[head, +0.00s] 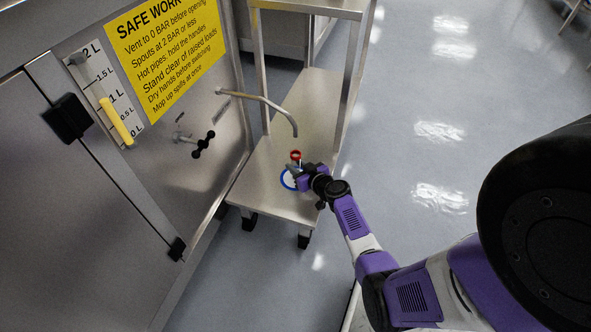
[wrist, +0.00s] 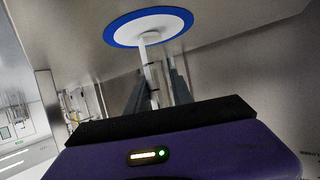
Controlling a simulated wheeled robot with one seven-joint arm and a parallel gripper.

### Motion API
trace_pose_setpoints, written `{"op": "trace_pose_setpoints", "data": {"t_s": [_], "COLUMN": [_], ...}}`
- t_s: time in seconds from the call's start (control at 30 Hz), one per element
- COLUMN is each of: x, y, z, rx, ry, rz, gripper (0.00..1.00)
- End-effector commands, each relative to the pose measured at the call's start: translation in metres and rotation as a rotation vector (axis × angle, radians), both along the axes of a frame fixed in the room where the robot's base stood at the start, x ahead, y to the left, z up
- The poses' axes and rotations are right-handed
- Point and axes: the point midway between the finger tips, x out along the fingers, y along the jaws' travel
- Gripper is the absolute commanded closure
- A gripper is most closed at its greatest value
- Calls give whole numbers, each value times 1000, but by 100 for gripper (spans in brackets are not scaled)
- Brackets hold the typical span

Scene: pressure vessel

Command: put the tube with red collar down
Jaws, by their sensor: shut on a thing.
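The tube with red collar (head: 296,155) is in my gripper (head: 297,173), with its red collar showing above the fingers in the head view. In the wrist view the pale shaft of the tube (wrist: 149,75) runs between my dark fingers (wrist: 156,95), and its red collar is out of sight. The far end of the tube overlaps a white disc with a blue rim (wrist: 117,42). The blue rim also shows under my gripper in the head view (head: 284,181). I cannot tell whether the tube touches the disc.
The disc lies on a steel cart top (head: 262,197). A bent spout (head: 270,101) reaches over the cart just behind the tube. A black valve handle (head: 204,144) sticks out of the steel vessel panel at left. Floor to the right is clear.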

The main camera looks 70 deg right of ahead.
Motion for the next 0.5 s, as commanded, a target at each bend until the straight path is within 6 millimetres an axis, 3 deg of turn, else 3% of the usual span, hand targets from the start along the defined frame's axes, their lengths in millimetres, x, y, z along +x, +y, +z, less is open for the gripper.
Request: {"op": "trace_pose_setpoints", "data": {"t_s": [0.43, 0.47, 0.5], "x": [2, 2, 2], "y": [0, 0, 0], "z": [-5, -4, -3], "rx": [-1, -1, -1], "ry": [-1, -1, -1], "rz": [0, 0, 0], "gripper": [100, 66, 59]}}
